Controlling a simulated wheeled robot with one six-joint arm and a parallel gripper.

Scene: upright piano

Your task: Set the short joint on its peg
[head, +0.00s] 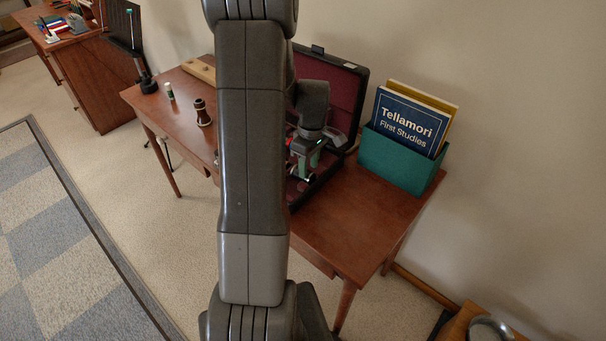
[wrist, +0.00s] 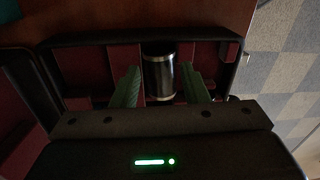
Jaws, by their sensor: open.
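A short black cylinder with silver bands (wrist: 159,75), which looks like the short joint, lies in a red-lined compartment of the open instrument case (wrist: 95,42). My gripper (wrist: 160,70) has its two green fingers apart, one on each side of the cylinder, with a gap visible at least on the left. In the head view my gripper (head: 304,165) is low inside the case (head: 345,90); my arm hides much of the case and the cylinder. A pale wooden board (head: 199,70) lies at the back left of the desk; I cannot make out a peg on it.
A green box (head: 402,160) with books stands right of the case. The desk's front right (head: 355,225) is clear.

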